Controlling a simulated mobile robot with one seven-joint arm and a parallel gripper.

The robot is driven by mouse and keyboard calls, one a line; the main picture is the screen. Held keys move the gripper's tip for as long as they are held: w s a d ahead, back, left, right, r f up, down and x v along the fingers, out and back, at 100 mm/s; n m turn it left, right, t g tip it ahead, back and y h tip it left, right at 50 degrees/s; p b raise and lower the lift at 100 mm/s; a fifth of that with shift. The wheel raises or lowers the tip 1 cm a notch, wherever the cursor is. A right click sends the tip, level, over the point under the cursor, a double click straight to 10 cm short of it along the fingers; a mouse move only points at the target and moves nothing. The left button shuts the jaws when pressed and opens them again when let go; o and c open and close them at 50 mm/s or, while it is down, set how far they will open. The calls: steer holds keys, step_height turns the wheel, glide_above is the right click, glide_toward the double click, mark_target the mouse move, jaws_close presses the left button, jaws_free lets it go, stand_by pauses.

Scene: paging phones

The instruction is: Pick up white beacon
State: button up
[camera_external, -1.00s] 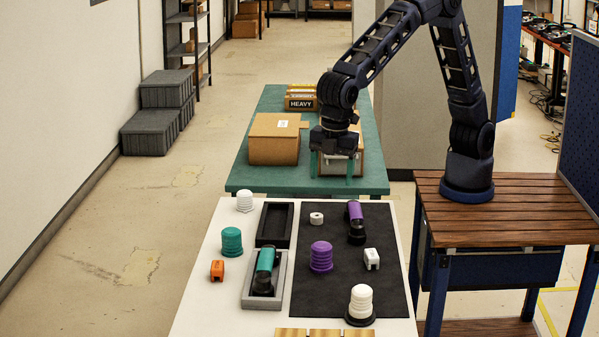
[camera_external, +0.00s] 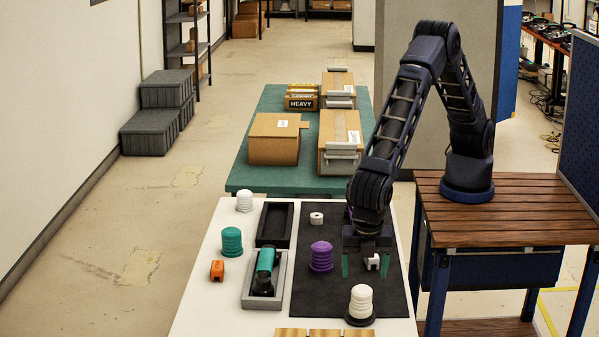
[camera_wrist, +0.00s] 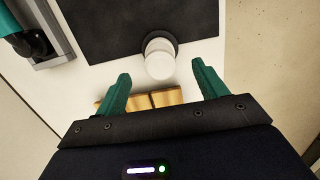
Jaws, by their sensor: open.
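A white ribbed beacon (camera_external: 361,300) stands upright on a round black base at the front of the black mat (camera_external: 335,290). In the wrist view this beacon (camera_wrist: 159,60) shows from above, just beyond the fingertips and roughly centred between them. My gripper (camera_external: 365,268) is open and empty, pointing down over the right part of the mat, behind the beacon in the external view. Its teal fingers (camera_wrist: 160,72) are spread wide in the wrist view. A second white ribbed piece (camera_external: 244,201) stands at the back left corner of the white table.
A purple ribbed piece (camera_external: 321,257) stands left of my gripper. A small white block (camera_external: 372,262) shows between the fingers. A teal handset (camera_external: 265,268) lies in a grey tray (camera_external: 248,293). Wooden blocks (camera_external: 308,333) line the front.

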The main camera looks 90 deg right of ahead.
mark_target(362, 288)
step_height(362, 288, down, 3)
steer(key=shift+d+r, duration=0.1)
steer(key=shift+d, duration=0.05)
steer(key=shift+w+f, duration=0.15)
steer(key=shift+f, duration=2.4)
steer(key=c, duration=1.4)
steer(key=shift+r, duration=0.1)
steer(key=shift+r, duration=0.1)
